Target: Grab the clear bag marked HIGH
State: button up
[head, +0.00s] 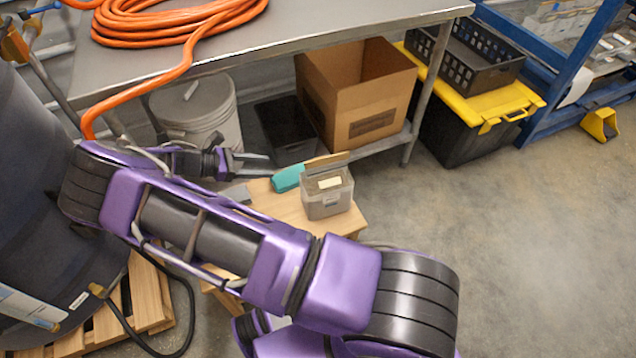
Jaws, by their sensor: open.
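I cannot make out a clear bag marked HIGH in this view. A teal object (287,178) lies on the stool between my gripper and the box. My arm hides part of the stool.
A steel table (320,20) with an orange hose (175,22) stands behind. Under it are a white bucket (196,108) and a cardboard box (356,95). A large dark drum (45,240) stands on a pallet (140,300) at left. The floor at right is clear.

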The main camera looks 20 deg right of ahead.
aim_at(306, 167)
jog(key=shift+g+h, duration=0.3)
jog(key=shift+h, duration=0.2)
jog(key=x, duration=1.3)
jog(key=shift+w+f+b, duration=0.1)
jog(key=shift+f+b, duration=0.05)
jog(key=shift+b, duration=0.2)
jog(key=shift+b+x, duration=0.35)
jog(key=shift+x, duration=2.35)
jog(key=shift+w+f, duration=0.1)
jog(key=shift+f, duration=0.05)
jog(key=shift+c, duration=0.4)
grip_shut()
